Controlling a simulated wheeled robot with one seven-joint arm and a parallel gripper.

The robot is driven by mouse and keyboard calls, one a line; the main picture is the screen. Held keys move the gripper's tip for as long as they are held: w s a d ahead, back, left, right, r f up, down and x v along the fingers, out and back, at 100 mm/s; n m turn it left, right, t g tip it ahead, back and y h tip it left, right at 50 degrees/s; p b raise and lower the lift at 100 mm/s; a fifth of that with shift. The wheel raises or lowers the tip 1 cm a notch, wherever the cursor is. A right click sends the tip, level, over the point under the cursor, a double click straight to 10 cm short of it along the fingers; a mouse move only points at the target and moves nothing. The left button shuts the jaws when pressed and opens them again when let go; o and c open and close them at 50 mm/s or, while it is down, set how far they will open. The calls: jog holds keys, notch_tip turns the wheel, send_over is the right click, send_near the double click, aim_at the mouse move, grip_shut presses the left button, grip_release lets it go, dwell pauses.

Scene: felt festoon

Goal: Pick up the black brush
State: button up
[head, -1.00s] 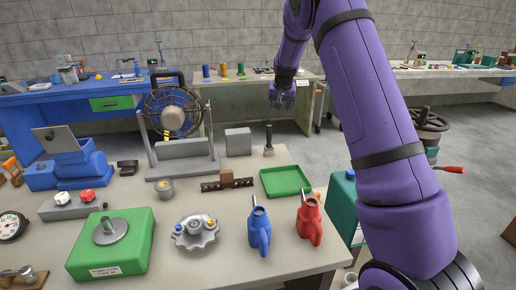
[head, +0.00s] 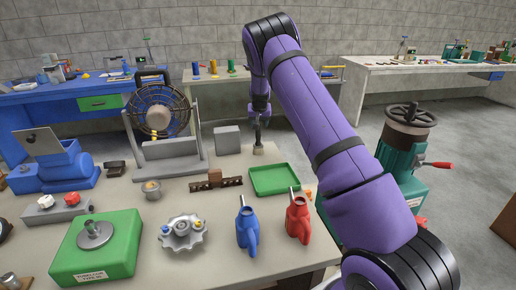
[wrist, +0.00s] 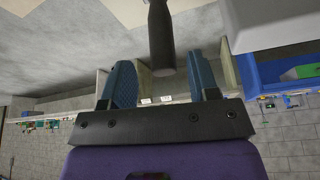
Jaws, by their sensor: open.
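The black brush (head: 258,138) stands upright on the workbench near its back edge, with pale bristles down and the handle up. My gripper (head: 260,114) is directly above it, pointing down, at the top of the handle. In the wrist view the dark handle (wrist: 160,32) reaches in between the two blue fingers of my gripper (wrist: 160,70). The fingers are apart, with a gap on each side of the handle. The bristles are not clear in the wrist view.
A grey block (head: 227,140) stands just left of the brush. A green tray (head: 274,190) lies in front of it, and a dark notched rack with a brown block (head: 214,180) lies front left. A caged fan (head: 158,110) stands further left.

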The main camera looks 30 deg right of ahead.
aim_at(258, 139)
jog(key=shift+x, duration=2.35)
jog(key=shift+w+a, duration=0.1)
jog(key=shift+a, duration=0.05)
jog(key=c, duration=1)
